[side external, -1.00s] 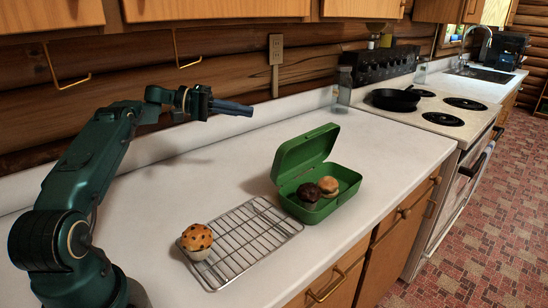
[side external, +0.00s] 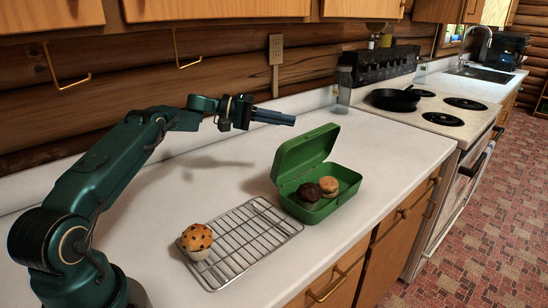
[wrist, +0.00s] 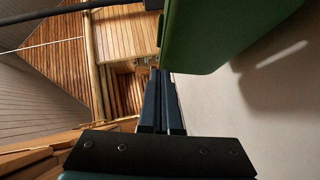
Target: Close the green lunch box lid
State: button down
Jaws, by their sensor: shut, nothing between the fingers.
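The green lunch box (side external: 322,203) stands on the white counter with its lid (side external: 304,151) raised and leaning back on the hinge side. Inside it are a dark muffin (side external: 308,193) and a paler, tan-topped one (side external: 329,187). My gripper (side external: 294,120) is shut and empty, level in the air, above and just behind the raised lid. In the wrist view the shut fingers (wrist: 163,75) point ahead, and the green lid (wrist: 215,35) fills the upper right close beside their tips. I cannot tell whether they touch it.
A wire cooling rack (side external: 243,240) lies in front of the box, with an orange spotted muffin (side external: 197,240) on its left end. A glass jar (side external: 344,86) and a stove with a black pan (side external: 396,99) stand farther right. The counter behind the rack is clear.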

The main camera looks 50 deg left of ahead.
aim_at(316, 132)
jog(key=shift+d+f, duration=0.25)
jog(key=shift+d, duration=0.5)
jog(key=shift+d+f, duration=0.2)
jog(key=shift+d, duration=0.5)
jog(key=shift+d, duration=0.15)
jog(key=shift+d+r+m+g+y, duration=0.15)
jog(key=shift+d+m+g+y, duration=0.2)
jog(key=shift+d, duration=0.45)
jog(key=shift+w+d+f+m+g+y, duration=0.1)
jog(key=shift+d+f+m+g+y, duration=0.3)
jog(key=shift+d+f+m+y, duration=1.2)
jog(key=shift+w+d+f+m+g+y, duration=0.1)
jog(key=shift+d+f+m+g+y, duration=0.35)
jog(key=shift+d+f+y, duration=1.2)
jog(key=shift+w+d+f+m+g+y, duration=0.1)
jog(key=shift+d+f+m+g+y, duration=0.2)
jog(key=shift+d+f+m+y, duration=1.4)
jog(key=d+r, duration=0.1)
jog(key=d+n, duration=0.1)
jog(key=d, duration=0.1)
jog(key=shift+r, duration=0.35)
jog(key=shift+r, duration=0.1)
